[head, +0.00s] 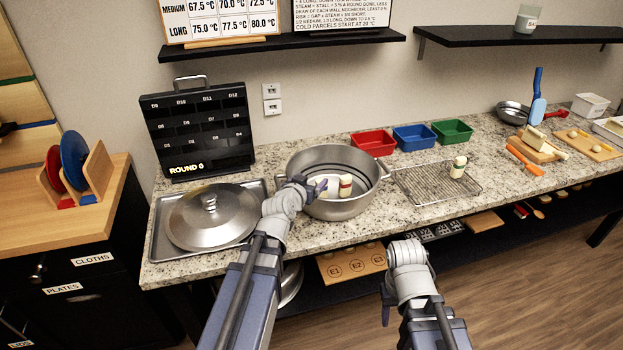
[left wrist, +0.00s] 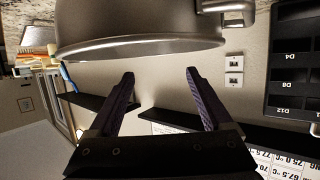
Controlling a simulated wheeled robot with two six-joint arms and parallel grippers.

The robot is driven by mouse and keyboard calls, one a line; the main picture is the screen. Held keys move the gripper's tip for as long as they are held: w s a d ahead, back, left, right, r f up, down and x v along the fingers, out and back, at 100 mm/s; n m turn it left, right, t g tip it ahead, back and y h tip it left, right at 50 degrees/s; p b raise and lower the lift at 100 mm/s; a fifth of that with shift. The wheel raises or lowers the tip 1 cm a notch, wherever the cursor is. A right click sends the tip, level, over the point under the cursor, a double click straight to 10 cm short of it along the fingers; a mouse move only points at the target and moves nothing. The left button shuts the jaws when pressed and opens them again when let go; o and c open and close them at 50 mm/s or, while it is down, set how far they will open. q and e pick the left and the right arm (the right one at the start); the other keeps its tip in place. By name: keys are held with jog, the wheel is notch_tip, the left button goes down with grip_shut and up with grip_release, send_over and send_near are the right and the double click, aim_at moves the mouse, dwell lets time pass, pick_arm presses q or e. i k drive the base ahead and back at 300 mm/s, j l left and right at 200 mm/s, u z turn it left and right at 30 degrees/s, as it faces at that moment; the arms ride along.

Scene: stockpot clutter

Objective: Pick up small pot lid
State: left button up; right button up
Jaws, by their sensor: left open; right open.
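A round steel lid with a knob (head: 209,215) lies on a metal tray at the left of the counter. It is the only lid I clearly see; I cannot tell whether it is the small one. My left gripper (head: 320,186) is open and empty, over the left part of the wide steel pot, to the right of the lid. In the left wrist view its two fingers (left wrist: 160,73) are spread with nothing between them, below the steel pot's edge (left wrist: 140,32). My right gripper (head: 386,304) is open, low in front of the counter, its fingers only partly visible.
The steel pot (head: 330,159) holds a pale red-banded piece (head: 345,186). The tray (head: 160,245) reaches near the counter's front edge. A wire rack (head: 430,187) stands right of the pot, with red (head: 373,143), blue and green bins behind. A black display board (head: 197,130) stands behind the lid.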

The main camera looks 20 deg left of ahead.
aim_at(213, 217)
jog(key=u, duration=1.4)
jog(key=j+z, duration=0.15)
jog(key=z, duration=0.3)
jog(key=j+z, duration=0.2)
jog(key=z, duration=0.25)
jog(key=k+j+z, duration=0.1)
jog(key=z, duration=0.3)
